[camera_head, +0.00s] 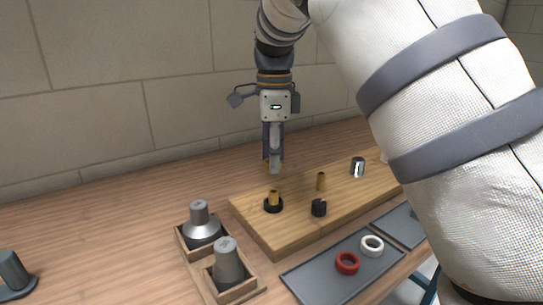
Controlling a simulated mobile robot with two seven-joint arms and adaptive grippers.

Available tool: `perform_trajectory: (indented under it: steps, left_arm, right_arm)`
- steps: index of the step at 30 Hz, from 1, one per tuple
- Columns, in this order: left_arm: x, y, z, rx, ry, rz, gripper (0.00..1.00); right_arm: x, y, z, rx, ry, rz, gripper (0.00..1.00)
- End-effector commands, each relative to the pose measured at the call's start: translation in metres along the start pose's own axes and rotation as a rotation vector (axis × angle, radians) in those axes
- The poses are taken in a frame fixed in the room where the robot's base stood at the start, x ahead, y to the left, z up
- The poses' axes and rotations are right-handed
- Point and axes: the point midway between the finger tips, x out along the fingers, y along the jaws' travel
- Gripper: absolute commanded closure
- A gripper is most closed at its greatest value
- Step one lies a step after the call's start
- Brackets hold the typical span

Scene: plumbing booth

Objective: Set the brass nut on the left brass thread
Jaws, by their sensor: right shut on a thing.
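My right gripper (272,162) points down above the back left part of a wooden board. It is shut on a small brass-coloured piece, probably the brass nut (266,167), mostly hidden by the fingers. The left brass thread (273,196) stands upright on the board with a black ring around its foot, below the gripper and apart from it. A second brass thread (321,180) stands bare further right. My left gripper is not in view.
The wooden board (285,240) also bears a black fitting (319,208) and a chrome fitting (357,167). In front, a grey tray (318,283) holds a red ring (347,263) and a white ring (372,246). Wooden holders (258,289) with grey-topped pieces stand left.

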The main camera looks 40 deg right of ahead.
Motion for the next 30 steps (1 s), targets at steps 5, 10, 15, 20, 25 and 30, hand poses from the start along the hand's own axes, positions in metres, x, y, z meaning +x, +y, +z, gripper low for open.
perform_trajectory:
  steps: [5,10,15,20,25,30]
  left_arm:
    - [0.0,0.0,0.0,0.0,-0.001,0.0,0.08]
    - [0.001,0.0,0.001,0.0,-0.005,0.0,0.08]
    - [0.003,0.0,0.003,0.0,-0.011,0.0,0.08]
    - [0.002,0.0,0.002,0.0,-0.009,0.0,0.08]
    - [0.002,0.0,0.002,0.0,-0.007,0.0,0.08]
    - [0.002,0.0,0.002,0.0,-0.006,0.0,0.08]
  right_arm:
    - [0.011,0.001,0.0,-0.001,0.0,0.002,0.99]
    - [0.024,0.001,0.0,-0.001,0.001,0.003,0.99]
    - [0.035,0.001,0.0,-0.002,0.001,0.003,0.99]
    - [0.044,0.001,0.0,-0.001,-0.001,0.001,0.99]
    - [0.055,0.001,0.0,-0.001,0.0,0.002,0.99]
    - [0.063,0.001,0.0,-0.001,-0.001,0.001,0.99]
